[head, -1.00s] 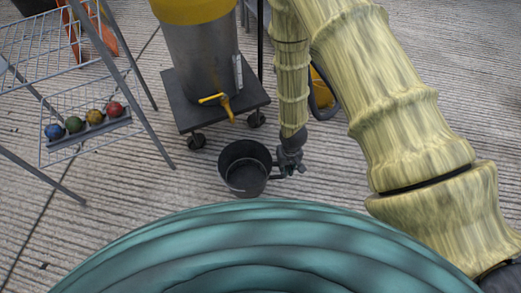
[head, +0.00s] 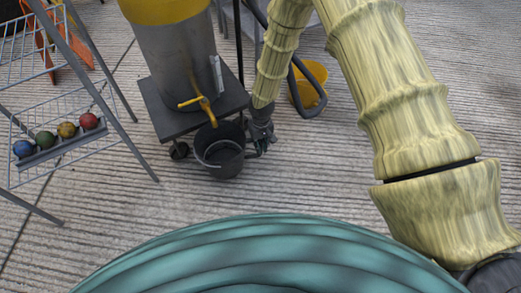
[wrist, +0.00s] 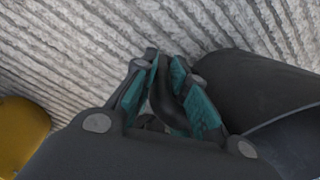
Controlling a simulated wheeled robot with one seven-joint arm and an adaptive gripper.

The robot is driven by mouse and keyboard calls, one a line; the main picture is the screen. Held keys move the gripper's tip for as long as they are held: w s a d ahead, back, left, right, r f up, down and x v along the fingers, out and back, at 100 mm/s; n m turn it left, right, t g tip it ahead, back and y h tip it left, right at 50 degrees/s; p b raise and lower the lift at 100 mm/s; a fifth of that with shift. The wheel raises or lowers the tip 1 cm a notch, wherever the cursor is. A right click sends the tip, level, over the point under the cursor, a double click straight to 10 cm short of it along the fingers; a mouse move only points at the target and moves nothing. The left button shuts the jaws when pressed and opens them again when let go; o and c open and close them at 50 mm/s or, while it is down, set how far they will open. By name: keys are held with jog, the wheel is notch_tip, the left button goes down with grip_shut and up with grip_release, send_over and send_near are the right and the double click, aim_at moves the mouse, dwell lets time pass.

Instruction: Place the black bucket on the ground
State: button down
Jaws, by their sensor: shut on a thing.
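The black bucket (head: 221,158) is in the middle of the head view, upright, with its opening facing up. It is in front of the wheeled cart, and its rim overlaps the picture just below the yellow tap. My gripper (head: 260,145) is at the bucket's right side, shut on it. In the wrist view my gripper's teal-padded fingers (wrist: 172,90) close around a dark curved part of the bucket, and the bucket's dark wall (wrist: 255,90) fills the right side. I cannot tell whether the bucket's base touches the ground (head: 130,210).
A steel drum (head: 180,60) with a yellow tap (head: 197,102) stands on a dark wheeled cart (head: 163,122). A wire rack (head: 60,135) with several coloured balls is at left. A yellow bucket (head: 308,85) stands behind my arm. Ribbed ground in front is clear.

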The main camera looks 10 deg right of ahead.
notch_tip(320, 180, down, 3)
jog(key=shift+r+b, duration=0.1)
jog(key=shift+b, duration=0.65)
jog(key=shift+r, duration=0.1)
jog(key=c, duration=1.4)
grip_release()
notch_tip(320, 180, up, 12)
jog(key=p, duration=0.6)
